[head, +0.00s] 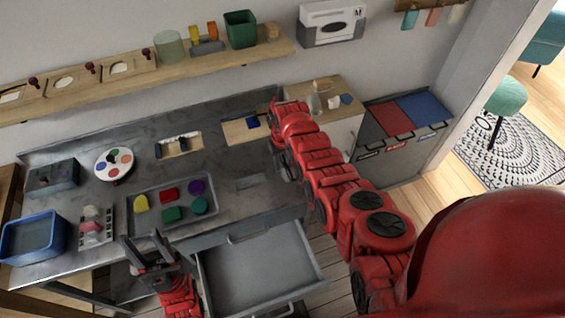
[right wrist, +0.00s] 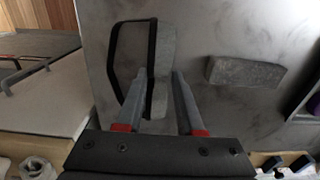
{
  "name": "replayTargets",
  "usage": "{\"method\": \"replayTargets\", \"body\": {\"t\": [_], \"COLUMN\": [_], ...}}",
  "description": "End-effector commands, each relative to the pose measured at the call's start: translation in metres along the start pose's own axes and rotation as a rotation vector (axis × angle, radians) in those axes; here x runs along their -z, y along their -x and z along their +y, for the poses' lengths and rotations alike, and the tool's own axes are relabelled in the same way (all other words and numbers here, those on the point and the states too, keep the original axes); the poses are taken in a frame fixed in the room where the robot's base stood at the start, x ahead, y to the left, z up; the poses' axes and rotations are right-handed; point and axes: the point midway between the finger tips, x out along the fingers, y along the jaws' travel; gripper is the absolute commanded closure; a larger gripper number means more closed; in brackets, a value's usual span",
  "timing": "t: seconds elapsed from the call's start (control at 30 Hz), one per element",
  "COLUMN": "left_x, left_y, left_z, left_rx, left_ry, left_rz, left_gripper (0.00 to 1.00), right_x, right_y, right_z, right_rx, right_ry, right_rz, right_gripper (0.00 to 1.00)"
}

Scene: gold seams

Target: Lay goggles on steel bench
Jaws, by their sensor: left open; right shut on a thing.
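The goggles (right wrist: 161,78), a grey body with a black strap loop on its left side, show between my right fingers in the right wrist view. My right gripper (right wrist: 158,88) is shut on them, over the grey steel bench (head: 222,165). I cannot tell whether they touch the bench top. In the head view my right arm hides the goggles. My left gripper (head: 147,250) is open and empty, in front of the bench's front edge, left of the open drawer.
A flat grey block (right wrist: 245,75) lies on the bench beside the goggles. A grey tray (head: 150,193) holds several coloured shapes. The drawer (head: 255,270) stands open and empty. A blue bin (head: 32,237) is at the left end. A wooden shelf (head: 130,85) runs behind.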

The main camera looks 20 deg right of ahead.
Motion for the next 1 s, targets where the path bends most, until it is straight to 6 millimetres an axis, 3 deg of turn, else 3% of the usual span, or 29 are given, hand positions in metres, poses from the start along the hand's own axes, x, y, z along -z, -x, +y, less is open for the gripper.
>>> {"method": "replayTargets", "body": {"t": [0.2, 0.23, 0.4, 0.8, 1.0], "left_x": [-0.001, -0.001, 0.000, 0.000, -0.001], "left_y": [0.004, 0.004, 0.003, 0.001, 0.004], "left_z": [0.000, 0.000, 0.000, 0.000, 0.000], "left_rx": [0.000, 0.000, 0.000, 0.000, 0.000], "left_ry": [0.000, 0.000, 0.000, 0.000, 0.000], "left_rz": [0.000, 0.000, 0.000, 0.000, 0.000], "left_gripper": [0.50, 0.50, 0.50, 0.50, 0.50], "right_x": [0.000, 0.000, 0.000, 0.000, 0.002], "right_y": [-0.004, -0.004, -0.003, 0.002, 0.019], "right_z": [0.000, 0.000, 0.000, 0.000, -0.001], "right_rx": [0.000, 0.000, 0.000, 0.000, 0.001], "right_ry": [0.000, 0.000, 0.000, 0.001, 0.001], "right_rz": [-0.001, 0.000, -0.001, -0.001, 0.003], "right_gripper": [1.00, 0.62, 0.34, 0.34, 0.34]}}
